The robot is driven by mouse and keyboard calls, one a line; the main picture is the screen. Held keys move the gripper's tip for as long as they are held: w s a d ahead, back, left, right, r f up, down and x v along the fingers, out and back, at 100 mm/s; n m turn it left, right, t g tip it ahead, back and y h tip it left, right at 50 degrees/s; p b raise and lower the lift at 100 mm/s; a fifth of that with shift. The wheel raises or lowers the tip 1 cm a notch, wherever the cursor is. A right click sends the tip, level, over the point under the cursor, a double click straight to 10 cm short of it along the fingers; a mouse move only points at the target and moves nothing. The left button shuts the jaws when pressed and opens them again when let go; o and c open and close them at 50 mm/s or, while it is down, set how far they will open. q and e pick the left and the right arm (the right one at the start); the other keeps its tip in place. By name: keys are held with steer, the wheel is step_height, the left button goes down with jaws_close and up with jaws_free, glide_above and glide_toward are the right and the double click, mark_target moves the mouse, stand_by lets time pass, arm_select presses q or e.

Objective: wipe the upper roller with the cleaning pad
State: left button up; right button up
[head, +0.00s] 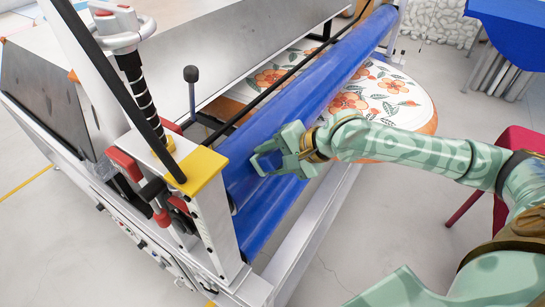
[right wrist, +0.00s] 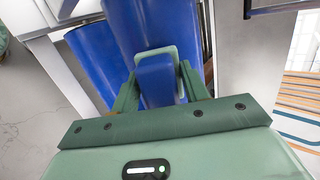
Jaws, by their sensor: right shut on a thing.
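The upper roller (head: 325,82) is a long blue cylinder running from the machine's near end frame to the far right in the head view. A second blue roller (head: 262,212) lies below it. My right gripper (head: 268,160) is at the near end of the upper roller, close against its right side. In the right wrist view it is shut on a blue block, the cleaning pad (right wrist: 155,78), which sits between the fingers. The pad appears at or very near the blue roller surface (right wrist: 140,25); I cannot tell whether they touch. My left gripper is out of view.
The near end frame has a yellow cap (head: 197,170) and red clamps. A floral round board (head: 395,95) lies behind the rollers. A red chair (head: 515,140) and a blue-topped table (head: 515,25) stand to the right. Open grey floor lies in front.

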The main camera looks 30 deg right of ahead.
steer(key=shift+x, duration=0.85)
